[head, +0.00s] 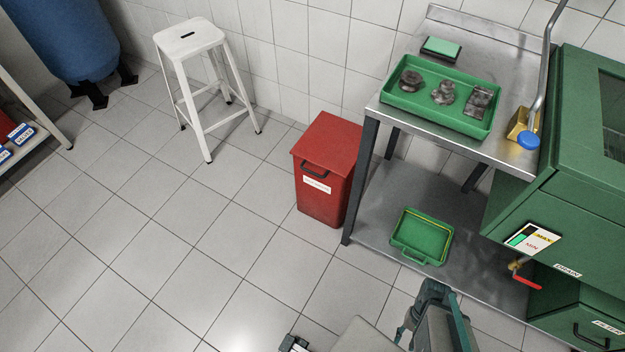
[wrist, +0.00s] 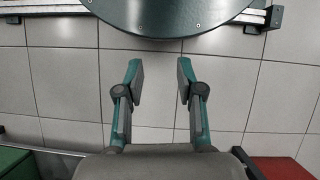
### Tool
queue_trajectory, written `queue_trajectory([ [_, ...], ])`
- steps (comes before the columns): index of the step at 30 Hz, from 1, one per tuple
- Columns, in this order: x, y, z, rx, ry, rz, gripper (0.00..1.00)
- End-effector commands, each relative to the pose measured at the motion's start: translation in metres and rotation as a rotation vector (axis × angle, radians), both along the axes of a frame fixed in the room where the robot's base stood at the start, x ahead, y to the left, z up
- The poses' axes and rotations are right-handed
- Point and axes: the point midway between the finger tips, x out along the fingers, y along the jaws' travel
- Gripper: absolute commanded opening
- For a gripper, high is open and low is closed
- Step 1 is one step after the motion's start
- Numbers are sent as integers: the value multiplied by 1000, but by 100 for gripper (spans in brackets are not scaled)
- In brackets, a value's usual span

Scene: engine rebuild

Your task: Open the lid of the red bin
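The red bin (head: 325,200) stands on the floor against the left end of the steel bench. Its red lid (head: 328,142) lies flat and closed on top. A dark handle (head: 313,170) is at the upper front, above a white label. In the wrist view a red surface (wrist: 283,168), apparently the bin, shows at the bottom right corner. My gripper (wrist: 160,70) is open and empty, its two fingers wide apart over the tiled floor and clear of the bin. Parts of my arm show at the bottom of the head view.
The steel bench (head: 378,106) holds a green tray (head: 388,100) of metal parts; a smaller green tray (head: 425,238) lies on its lower shelf. A green machine (head: 590,190) is at right. A white stool (head: 190,36) stands left of the bin. The floor in front is clear.

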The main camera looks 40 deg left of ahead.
Motion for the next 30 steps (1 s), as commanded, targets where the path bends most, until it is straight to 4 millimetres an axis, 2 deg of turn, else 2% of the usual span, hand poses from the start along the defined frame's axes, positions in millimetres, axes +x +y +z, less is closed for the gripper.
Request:
queue_trajectory([
  [1,13,13,-21,-2,-25,60,37],
  [3,29,28,-32,-10,-62,140,37],
  [11,88,100,-63,-58,-230,460,37],
  [16,122,162,-73,-94,-369,676,37],
  [23,153,269,-67,-142,-608,968,37],
  [26,159,323,-55,-163,-732,1089,37],
  [30,158,397,-28,-192,-919,1243,37],
])
